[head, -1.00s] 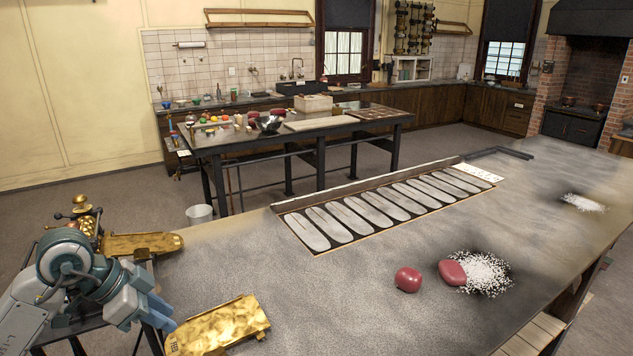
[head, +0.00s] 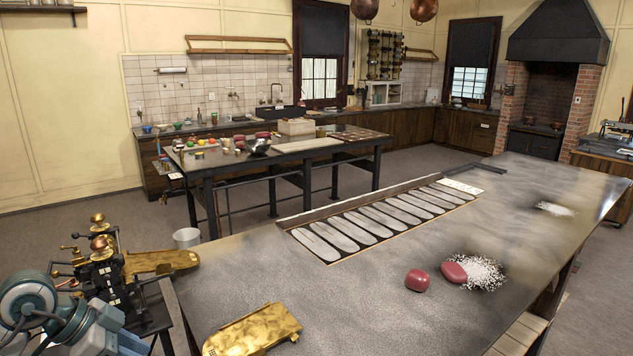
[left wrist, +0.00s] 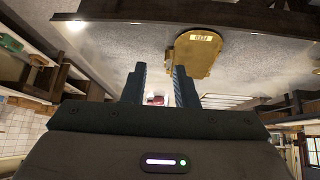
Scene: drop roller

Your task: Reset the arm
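My left arm comes in at the lower left of the head view, with its gripper (head: 137,345) partly cut off by the bottom edge. In the left wrist view the two dark fingers of my left gripper (left wrist: 157,82) stand apart with nothing between them. A gold roller plate (head: 252,329) lies on the near left part of the worktable (head: 370,310), right of that gripper and apart from it. The plate also shows in the left wrist view (left wrist: 194,55) beyond the fingers. My right gripper is in neither view.
A brass hand-cranked roller machine (head: 103,258) stands left of the worktable, a second gold plate (head: 160,262) at its side. Two red lumps (head: 418,280) (head: 453,272) lie near white powder (head: 485,273). A slotted tray (head: 375,223) lies at the back. The table's middle is clear.

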